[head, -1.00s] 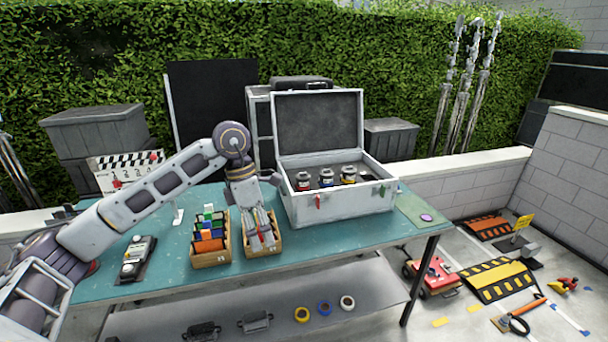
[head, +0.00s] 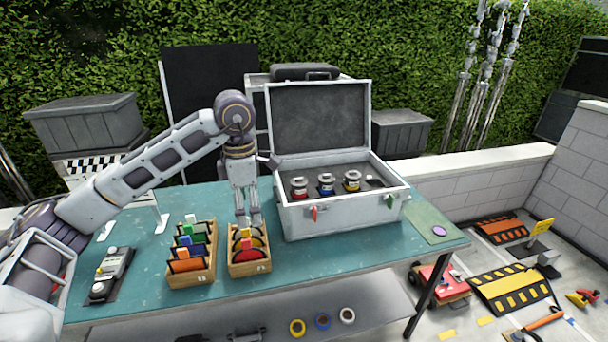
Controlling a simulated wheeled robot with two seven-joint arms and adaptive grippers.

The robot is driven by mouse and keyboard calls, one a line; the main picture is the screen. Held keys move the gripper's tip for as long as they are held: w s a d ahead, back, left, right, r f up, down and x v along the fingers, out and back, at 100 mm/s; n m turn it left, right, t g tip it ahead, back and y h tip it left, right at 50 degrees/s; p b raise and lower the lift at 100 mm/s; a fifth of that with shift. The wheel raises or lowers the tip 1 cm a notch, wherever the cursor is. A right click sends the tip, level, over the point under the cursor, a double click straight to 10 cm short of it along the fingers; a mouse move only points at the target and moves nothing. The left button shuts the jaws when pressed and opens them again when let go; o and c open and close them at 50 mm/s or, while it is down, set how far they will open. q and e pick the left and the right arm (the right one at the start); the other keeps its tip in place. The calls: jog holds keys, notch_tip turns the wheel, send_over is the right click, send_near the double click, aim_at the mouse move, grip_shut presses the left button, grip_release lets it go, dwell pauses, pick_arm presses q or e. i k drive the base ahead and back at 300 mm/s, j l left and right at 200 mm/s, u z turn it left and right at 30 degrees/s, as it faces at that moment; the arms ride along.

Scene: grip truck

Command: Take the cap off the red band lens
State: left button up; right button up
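The red band lens (head: 299,188) stands upright in the open silver case (head: 345,214), at the left of a row. A blue band lens (head: 326,185) and a yellow band lens (head: 352,181) stand to its right. The lens tops look pale, but the caps are too small to make out. My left gripper (head: 248,219) points down at the back of the right wooden box, left of the case and apart from the red band lens. Its fingertips are too small to tell whether they are open or shut. My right gripper is out of view.
The right wooden box (head: 250,268) holds red and yellow tabbed discs. The left wooden box (head: 191,277) holds several coloured pieces. The case's raised lid (head: 320,118) stands behind the lenses. A green mat (head: 430,222) lies right of the case. The teal table (head: 330,255) is clear in front.

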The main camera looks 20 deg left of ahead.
aim_at(299, 181)
jog(key=i, duration=1.25)
